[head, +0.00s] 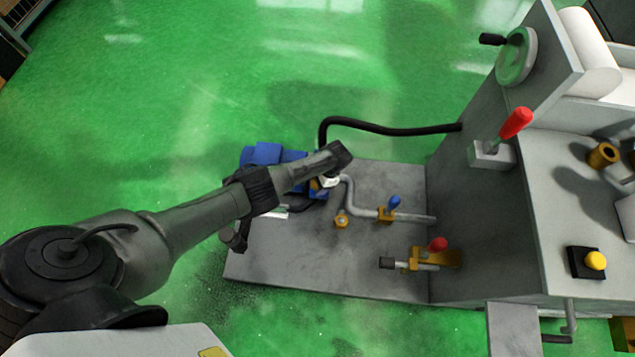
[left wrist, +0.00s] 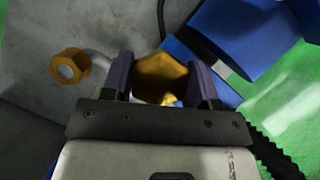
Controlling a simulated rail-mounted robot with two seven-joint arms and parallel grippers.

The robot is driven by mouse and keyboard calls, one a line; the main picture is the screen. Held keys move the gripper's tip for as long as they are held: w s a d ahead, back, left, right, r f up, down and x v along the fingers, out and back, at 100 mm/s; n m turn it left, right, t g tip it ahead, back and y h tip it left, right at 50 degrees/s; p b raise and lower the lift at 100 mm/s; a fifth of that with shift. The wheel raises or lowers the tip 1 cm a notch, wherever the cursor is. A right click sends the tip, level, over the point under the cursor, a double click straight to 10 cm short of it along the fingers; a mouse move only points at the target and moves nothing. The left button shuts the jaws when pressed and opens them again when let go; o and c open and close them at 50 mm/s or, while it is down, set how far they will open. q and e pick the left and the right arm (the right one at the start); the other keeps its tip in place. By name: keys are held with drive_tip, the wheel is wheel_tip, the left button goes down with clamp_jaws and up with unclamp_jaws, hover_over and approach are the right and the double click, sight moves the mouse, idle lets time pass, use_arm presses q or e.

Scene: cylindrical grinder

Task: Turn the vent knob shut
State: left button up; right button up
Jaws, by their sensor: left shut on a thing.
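A brass hexagonal knob (left wrist: 160,76) sits between the two fingers of my left gripper (left wrist: 164,82) in the left wrist view. I take it to be the vent knob. The gripper is shut on its sides. In the head view my left arm reaches in from the left, and the gripper (head: 324,184) is at the blue pump (head: 268,155). The arm mostly hides the knob there. The pump's blue body also shows beside the fingers in the left wrist view (left wrist: 236,45). My right gripper is not in view.
A second brass hex fitting (head: 341,221) is close by on the grey base plate (head: 300,265). A pipe with a blue-handled valve (head: 388,213) and a red-handled valve (head: 437,256) stand to the right. A black hose (head: 390,130) runs to the grinder (head: 480,215).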

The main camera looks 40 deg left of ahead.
use_arm(q)
drive_tip(key=shift+m, duration=0.3)
idle(0.4)
drive_tip(key=o, duration=0.9)
drive_tip(key=shift+o, duration=0.2)
drive_tip(key=shift+w+d+r+p, duration=0.1)
drive_tip(key=shift+w+r+p, duration=0.1)
drive_tip(key=shift+r+p, duration=0.3)
drive_tip(key=p+v, duration=0.6)
drive_tip(key=v, duration=0.6)
drive_tip(key=shift+d+r, duration=0.25)
drive_tip(key=shift+r, duration=0.1)
drive_tip(key=shift+w, duration=0.1)
